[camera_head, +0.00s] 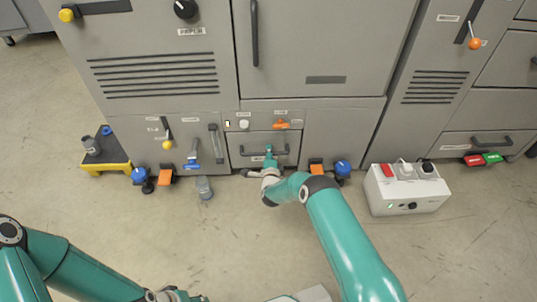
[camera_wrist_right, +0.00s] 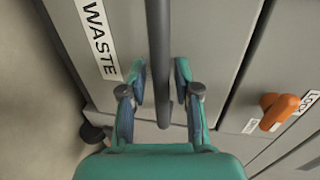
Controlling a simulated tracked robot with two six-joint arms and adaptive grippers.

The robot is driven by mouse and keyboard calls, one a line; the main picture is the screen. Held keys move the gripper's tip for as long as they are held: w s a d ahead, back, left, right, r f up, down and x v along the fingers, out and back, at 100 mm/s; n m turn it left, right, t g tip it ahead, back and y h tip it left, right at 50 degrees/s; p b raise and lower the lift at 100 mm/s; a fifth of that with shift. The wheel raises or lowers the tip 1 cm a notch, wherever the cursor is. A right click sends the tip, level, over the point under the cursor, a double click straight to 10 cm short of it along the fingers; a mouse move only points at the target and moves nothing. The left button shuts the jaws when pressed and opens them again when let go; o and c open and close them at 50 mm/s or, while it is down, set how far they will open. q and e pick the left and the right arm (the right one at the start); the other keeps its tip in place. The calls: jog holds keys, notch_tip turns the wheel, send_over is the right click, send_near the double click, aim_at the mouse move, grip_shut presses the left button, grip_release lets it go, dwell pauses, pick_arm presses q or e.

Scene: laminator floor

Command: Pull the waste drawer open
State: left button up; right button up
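The waste drawer (camera_head: 287,138) is a grey front low in the middle of the machine, and it looks flush with the panels around it. Its dark bar handle (camera_head: 278,152) runs across the front. In the right wrist view the handle (camera_wrist_right: 160,50) stands between the fingers of my right gripper (camera_wrist_right: 160,85), beside the WASTE label (camera_wrist_right: 95,35). These fingers are open, with a small gap to the bar on each side. The right gripper (camera_head: 270,153) also shows at the handle in the head view. My left gripper (camera_head: 178,296) is at the bottom edge, partly cut off.
An orange lock knob (camera_head: 281,124) sits above the drawer and shows in the wrist view (camera_wrist_right: 278,108). Blue knobs and orange pedals (camera_head: 317,166) flank the drawer near the floor. A white power box (camera_head: 405,190) stands at right. Floor before the drawer is mostly clear.

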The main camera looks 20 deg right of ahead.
grip_shut()
pick_arm(q)
jog(key=shift+r, duration=0.1)
pick_arm(e)
jog(key=shift+s, duration=0.1)
